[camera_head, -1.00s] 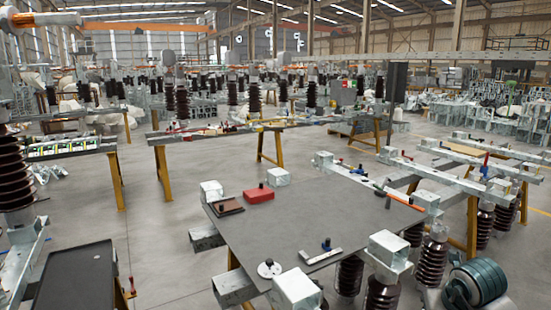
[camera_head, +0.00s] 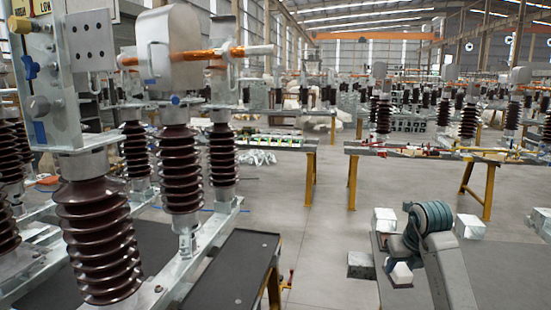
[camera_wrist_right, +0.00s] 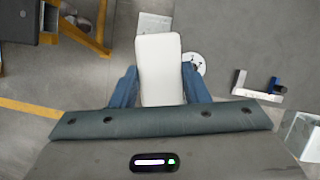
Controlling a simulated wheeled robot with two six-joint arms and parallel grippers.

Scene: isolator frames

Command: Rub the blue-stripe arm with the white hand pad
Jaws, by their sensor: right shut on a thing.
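My right gripper (camera_head: 399,268) is low at the right in the head view. It is shut on the white hand pad (camera_head: 401,274). In the right wrist view the pad (camera_wrist_right: 158,60) is a pale rounded block between the two blue fingers. The isolator stands at the left of the head view, with a copper-coloured arm (camera_head: 200,56) between its tops. I cannot tell which part is the blue-stripe arm. The pad is well apart from the isolator. My left gripper is out of view.
Brown ribbed insulators (camera_head: 97,240) stand at the left. A dark tray table (camera_head: 235,270) is in front of them. Open floor (camera_head: 320,230) lies between.

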